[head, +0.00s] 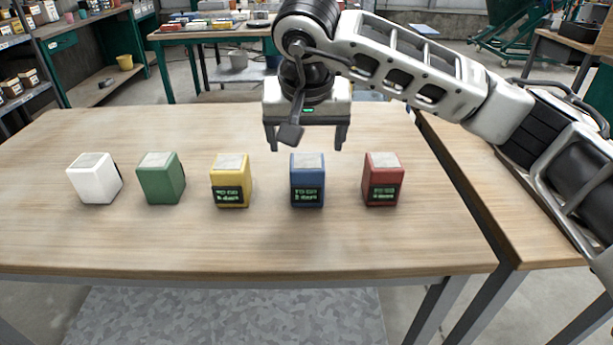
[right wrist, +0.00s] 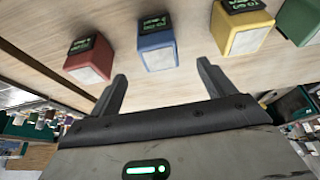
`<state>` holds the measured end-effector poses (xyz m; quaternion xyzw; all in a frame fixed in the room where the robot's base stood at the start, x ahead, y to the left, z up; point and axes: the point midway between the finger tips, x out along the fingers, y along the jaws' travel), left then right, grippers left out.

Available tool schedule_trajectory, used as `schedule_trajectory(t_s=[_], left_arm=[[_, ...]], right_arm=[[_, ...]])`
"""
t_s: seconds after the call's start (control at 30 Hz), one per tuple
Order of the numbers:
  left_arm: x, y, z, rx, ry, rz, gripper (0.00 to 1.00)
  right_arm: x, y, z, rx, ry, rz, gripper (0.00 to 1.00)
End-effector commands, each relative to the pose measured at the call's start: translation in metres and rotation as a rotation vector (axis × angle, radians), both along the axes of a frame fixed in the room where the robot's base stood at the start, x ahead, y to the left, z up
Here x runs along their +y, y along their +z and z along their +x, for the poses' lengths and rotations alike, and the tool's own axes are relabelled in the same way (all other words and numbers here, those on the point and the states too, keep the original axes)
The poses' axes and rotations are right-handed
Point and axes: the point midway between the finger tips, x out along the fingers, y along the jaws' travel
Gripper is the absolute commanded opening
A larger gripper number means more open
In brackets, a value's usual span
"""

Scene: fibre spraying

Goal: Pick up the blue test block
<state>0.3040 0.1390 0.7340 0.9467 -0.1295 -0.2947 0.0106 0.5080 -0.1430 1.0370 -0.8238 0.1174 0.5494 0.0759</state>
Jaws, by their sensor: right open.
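The blue test block (head: 308,181) stands upright on the wooden table, between the yellow and red blocks, with a dark label on its front and a pale top. My right gripper (head: 306,148) is open and empty, above and a little behind the blue block in the head view, fingers pointing down. In the right wrist view the blue block (right wrist: 157,45) shows beyond the two spread fingers (right wrist: 165,78), nearer the left finger and apart from both. My left gripper is not in view.
On the table (head: 120,245) a red block (head: 383,180) stands right of the blue one; a yellow block (head: 231,181), a green block (head: 161,178) and a white block (head: 94,179) stand to the left. The table's front strip is clear. A second table (head: 545,235) adjoins at right.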

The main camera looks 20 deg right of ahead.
Motion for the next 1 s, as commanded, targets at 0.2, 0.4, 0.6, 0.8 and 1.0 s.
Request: schedule_trajectory(t_s=[0.2,0.4,0.6,0.8,1.0], left_arm=[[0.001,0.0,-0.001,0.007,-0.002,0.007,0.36],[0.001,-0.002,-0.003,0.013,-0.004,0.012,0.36],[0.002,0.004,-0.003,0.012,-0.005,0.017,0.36],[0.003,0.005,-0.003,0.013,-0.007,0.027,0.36],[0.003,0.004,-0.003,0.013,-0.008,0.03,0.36]], right_arm=[[-0.005,-0.043,0.016,0.005,-0.001,0.002,0.82],[-0.007,-0.061,0.024,0.002,0.0,0.003,0.82],[-0.011,-0.078,0.03,0.006,-0.001,0.003,0.82],[-0.014,-0.104,0.041,0.004,-0.001,0.005,0.82],[-0.015,-0.11,0.043,0.001,0.002,0.004,0.82]])
